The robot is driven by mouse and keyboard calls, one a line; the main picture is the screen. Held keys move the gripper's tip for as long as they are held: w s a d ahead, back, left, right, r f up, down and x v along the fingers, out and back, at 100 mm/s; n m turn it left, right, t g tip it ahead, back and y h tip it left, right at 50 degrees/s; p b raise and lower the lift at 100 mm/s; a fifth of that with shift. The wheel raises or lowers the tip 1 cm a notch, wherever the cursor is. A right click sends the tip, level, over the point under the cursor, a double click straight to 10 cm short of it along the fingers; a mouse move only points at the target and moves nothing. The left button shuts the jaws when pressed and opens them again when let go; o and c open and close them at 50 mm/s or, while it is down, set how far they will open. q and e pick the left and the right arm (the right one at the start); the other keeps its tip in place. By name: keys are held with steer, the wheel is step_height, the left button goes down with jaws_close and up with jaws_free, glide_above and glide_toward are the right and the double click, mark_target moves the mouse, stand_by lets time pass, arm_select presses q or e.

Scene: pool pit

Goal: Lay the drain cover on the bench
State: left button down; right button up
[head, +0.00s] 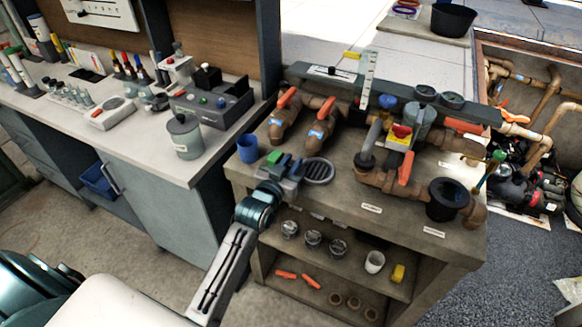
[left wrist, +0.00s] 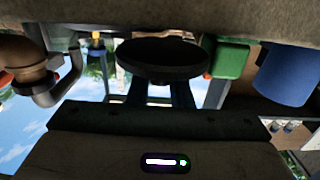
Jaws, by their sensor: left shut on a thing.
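The drain cover (head: 318,171) is a round grey slotted disc at the near left part of the bench (head: 340,208) top in the head view. In the left wrist view the cover (left wrist: 165,58) is a dark disc seen nearly edge-on, close to the bench surface (left wrist: 160,14), which fills the top of that picture. My left gripper (head: 296,174) comes in from the left and is shut on the cover's near side. I cannot tell whether the cover touches the bench top. My right gripper is out of view.
A blue cup (head: 247,148) and a green block (head: 274,158) stand left of the cover. Brown pipes with orange handles (head: 288,97) lie behind it; a valve assembly (head: 398,140) and black pot (head: 447,198) stand right. Some bench top right of the cover is clear.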

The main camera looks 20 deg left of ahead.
arm_select(q)
steer(key=shift+f, duration=0.5)
steer(key=c, duration=1.3)
jaws_free()
steer(key=shift+r, duration=0.1)
